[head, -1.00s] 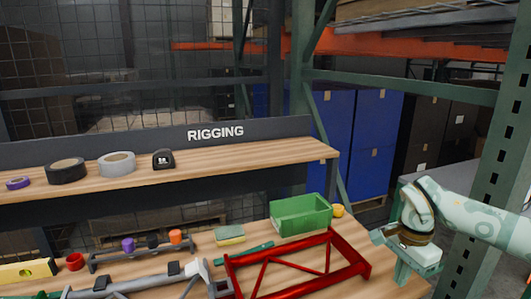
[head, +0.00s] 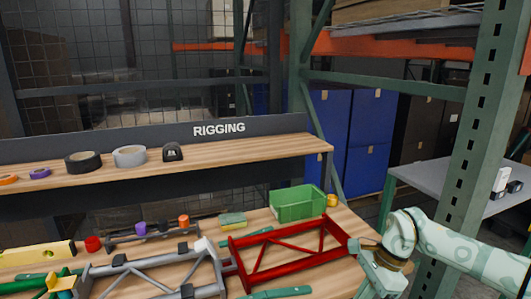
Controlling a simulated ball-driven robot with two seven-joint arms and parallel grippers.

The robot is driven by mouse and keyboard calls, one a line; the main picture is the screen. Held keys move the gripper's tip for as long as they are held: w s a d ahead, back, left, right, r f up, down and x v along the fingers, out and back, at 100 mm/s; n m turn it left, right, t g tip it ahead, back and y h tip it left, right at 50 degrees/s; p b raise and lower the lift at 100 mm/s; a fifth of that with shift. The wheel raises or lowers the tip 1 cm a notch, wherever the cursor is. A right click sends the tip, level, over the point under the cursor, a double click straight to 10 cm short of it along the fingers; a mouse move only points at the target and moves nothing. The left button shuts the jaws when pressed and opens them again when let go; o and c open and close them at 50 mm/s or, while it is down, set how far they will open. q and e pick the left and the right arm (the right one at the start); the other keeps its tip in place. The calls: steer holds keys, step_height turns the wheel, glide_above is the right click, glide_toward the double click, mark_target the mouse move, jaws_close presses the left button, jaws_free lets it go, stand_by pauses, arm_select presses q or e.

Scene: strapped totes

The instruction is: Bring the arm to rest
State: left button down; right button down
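One of my arms, pale green, comes in from the right in the head view. Its gripper (head: 372,283) hangs low at the bench's right edge, beside the red frame (head: 285,247). Its fingers are small and run toward the bottom edge of the picture, so I cannot tell whether they are open or shut. My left gripper does not show in the head view.
The wooden bench (head: 345,222) holds a green bin (head: 297,204), a grey frame (head: 150,275), a yellow level (head: 36,256) and several small parts. A raised shelf (head: 230,153) carries tape rolls and a black tape measure (head: 172,152). A green rack post (head: 480,130) stands at the right.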

steer(key=s+a+f+m+t+y+p, duration=0.2)
steer(key=a+f+m+t+y, duration=0.2)
steer(key=a+f+m+y, duration=0.9)
steer(key=s+d+f+m+t+h, duration=0.3)
steer(key=s+d+f+m+h, duration=0.15)
steer(key=f+m, duration=0.5)
steer(key=s+d+f+m+t+h, duration=0.35)
steer(key=s+f+m+h, duration=0.2)
steer(key=m, duration=0.65)
steer(key=s+d+f+m+g+h+p, duration=0.1)
steer(key=s+d+f+m+g+h, duration=0.15)
steer(key=s+f+m, duration=0.5)
steer(key=s+d+f+m+g+h+p, duration=0.1)
steer(key=s+d+f+m+h, duration=0.25)
steer(key=s, duration=0.75)
steer(key=s+d+f+m+g, duration=0.1)
steer(key=s+f+m+g, duration=0.1)
steer(key=s, duration=1.1)
steer(key=s+d+f+m+g+h, duration=0.1)
steer(key=s+f+m+g, duration=0.2)
steer(key=s, duration=1.1)
steer(key=shift+s+m+g, duration=0.2)
steer(key=shift+m+g, duration=0.6)
steer(key=shift+m, duration=0.05)
